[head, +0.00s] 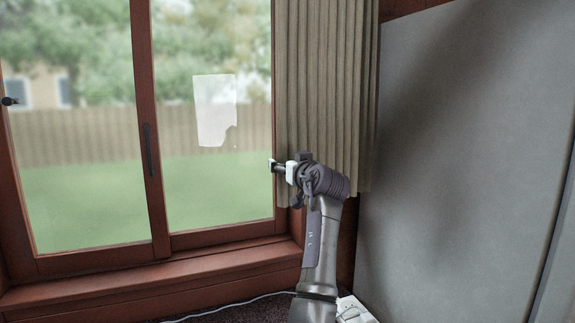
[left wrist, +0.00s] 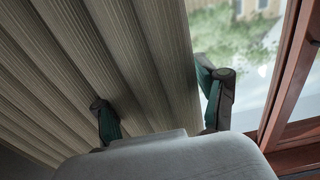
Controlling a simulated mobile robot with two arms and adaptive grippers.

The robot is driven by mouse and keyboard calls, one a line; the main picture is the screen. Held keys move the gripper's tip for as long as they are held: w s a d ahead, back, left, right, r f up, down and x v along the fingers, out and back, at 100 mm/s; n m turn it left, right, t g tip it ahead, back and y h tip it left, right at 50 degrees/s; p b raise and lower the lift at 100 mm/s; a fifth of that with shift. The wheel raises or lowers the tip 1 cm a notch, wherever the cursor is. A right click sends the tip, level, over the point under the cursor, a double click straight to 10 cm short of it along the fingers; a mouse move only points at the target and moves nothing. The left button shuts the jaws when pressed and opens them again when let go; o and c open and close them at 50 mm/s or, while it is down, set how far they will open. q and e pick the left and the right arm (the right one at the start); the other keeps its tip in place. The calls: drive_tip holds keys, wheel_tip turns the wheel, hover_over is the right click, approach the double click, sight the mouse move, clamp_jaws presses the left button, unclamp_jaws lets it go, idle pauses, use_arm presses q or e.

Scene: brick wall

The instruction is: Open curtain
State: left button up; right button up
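The curtain (head: 320,80) is beige, pleated and bunched along the right side of the window in the head view. The glass to its left is uncovered. My left gripper (head: 277,168) is at the curtain's lower left edge, its fingers pointing left. In the left wrist view the curtain (left wrist: 130,60) fills the left and middle. My left gripper (left wrist: 162,108) has its fingers spread wide there, one in front of the pleats and one at the curtain's free edge by the glass. Whether the fingers touch the cloth is unclear. My right gripper is not visible.
A red-brown framed window (head: 145,120) with a dark handle fills the left. A white patch (head: 215,110) shows on the right pane. A large grey panel (head: 450,180) stands close on the right. A white cable (head: 230,304) runs along the floor below the sill.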

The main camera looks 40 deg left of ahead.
use_arm(q)
drive_tip(key=v, duration=1.2)
drive_tip(key=shift+r, duration=0.1)
idle(0.4)
